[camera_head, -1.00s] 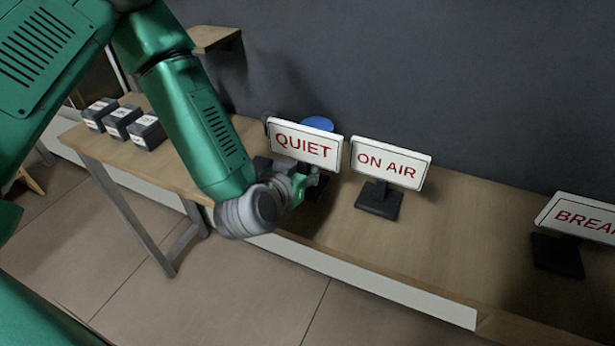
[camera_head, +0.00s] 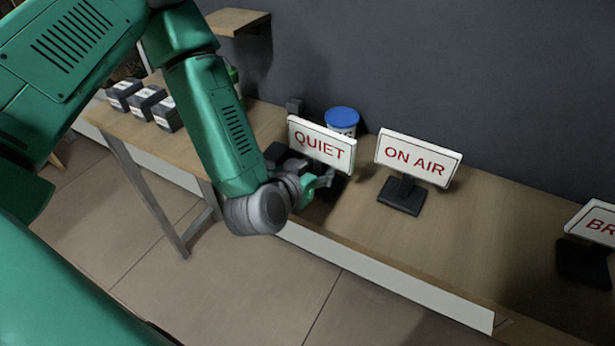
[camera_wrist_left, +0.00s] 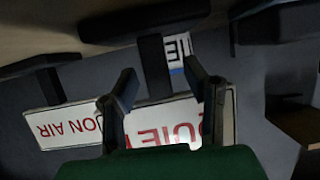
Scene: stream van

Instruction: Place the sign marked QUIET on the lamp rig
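The QUIET sign (camera_head: 321,145) is a white board with red letters, standing upright on the wooden counter on a dark stand. My left gripper (camera_head: 320,184) is low in front of it, close to its stand. In the left wrist view the sign (camera_wrist_left: 165,125) appears upside down beyond the fingers. The two fingers of my left gripper (camera_wrist_left: 160,78) are apart, with the dark stem (camera_wrist_left: 153,66) showing between them. I cannot tell whether they touch it. I cannot make out a lamp rig. My right gripper is not in view.
The ON AIR sign (camera_head: 416,158) stands just right of QUIET, and another sign (camera_head: 592,222) is cut off at the right edge. A blue-lidded tub (camera_head: 342,119) is behind QUIET. Dark boxes (camera_head: 146,102) stand at the left. The counter (camera_head: 480,225) is bare between the right-hand signs.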

